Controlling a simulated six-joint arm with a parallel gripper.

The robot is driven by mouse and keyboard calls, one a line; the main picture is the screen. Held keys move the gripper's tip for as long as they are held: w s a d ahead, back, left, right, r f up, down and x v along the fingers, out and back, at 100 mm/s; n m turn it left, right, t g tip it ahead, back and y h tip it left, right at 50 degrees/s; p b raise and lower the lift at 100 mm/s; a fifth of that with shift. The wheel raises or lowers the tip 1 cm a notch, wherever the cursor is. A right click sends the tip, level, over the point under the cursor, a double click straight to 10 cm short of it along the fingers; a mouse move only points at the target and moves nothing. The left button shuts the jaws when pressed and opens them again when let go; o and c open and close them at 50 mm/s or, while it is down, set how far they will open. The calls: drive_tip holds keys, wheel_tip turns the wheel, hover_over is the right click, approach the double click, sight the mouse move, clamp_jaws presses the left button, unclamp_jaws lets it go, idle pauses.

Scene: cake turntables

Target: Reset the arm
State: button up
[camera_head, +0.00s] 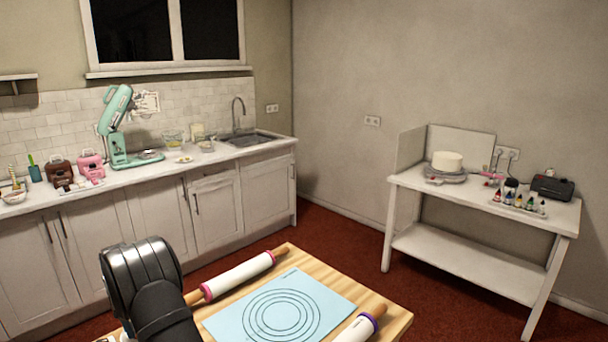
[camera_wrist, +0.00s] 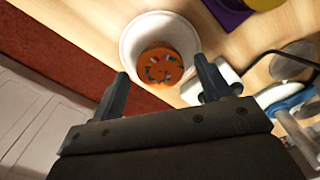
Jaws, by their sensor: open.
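My gripper (camera_wrist: 163,92) shows in the wrist view with its two dark fingers spread apart and nothing between them. Beyond the fingertips, a white bowl (camera_wrist: 130,43) stands on a wooden table (camera_wrist: 100,15). An orange round thing with small coloured bits (camera_wrist: 160,66) sits in the bowl. In the head view, a dark part of my arm (camera_head: 145,285) rises over the near left of the wooden table. My gripper's fingers are not visible in the head view.
The table holds a blue mat with circles (camera_head: 225,322), a rolling pin with pink rings (camera_head: 240,274) and another with purple rings (camera_head: 360,328). A counter (camera_head: 150,180) stands behind. A white side table (camera_head: 470,197) with a cake turntable stands at right.

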wheel_tip(320, 180, down, 2)
drive_tip(key=shift+f, duration=0.1)
drive_tip(key=r, duration=0.5)
drive_tip(key=shift+w+d, duration=0.15)
drive_tip(key=shift+d, duration=0.1)
drive_tip(key=w+d+r, duration=0.2)
drive_tip(key=d+r, duration=0.5)
drive_tip(key=d, duration=0.5)
drive_tip(key=d+f+m, duration=0.2)
drive_tip(key=d+m, duration=0.3)
drive_tip(key=d, duration=0.4)
drive_tip(key=w+d+f+m, duration=0.1)
drive_tip(key=d+f+m, duration=0.2)
drive_tip(key=d, duration=0.6)
drive_tip(key=w+d+f+m, duration=0.1)
drive_tip(key=d+f+m, duration=0.2)
drive_tip(key=d+m, duration=0.4)
drive_tip(key=shift+d+f, duration=0.1)
drive_tip(key=shift+d, duration=1.5)
drive_tip(key=s+d+m, duration=0.1)
drive_tip(key=d, duration=0.1)
drive_tip(key=s+d+f+m, duration=0.1)
drive_tip(key=d+m, duration=0.1)
drive_tip(key=d, duration=0.1)
drive_tip(key=s+d+f+m, duration=0.1)
drive_tip(key=d+m, duration=0.1)
drive_tip(key=d, duration=0.1)
drive_tip(key=shift+w+a+r, duration=0.1)
drive_tip(key=shift+w+a, duration=0.05)
drive_tip(key=shift+a, duration=0.25)
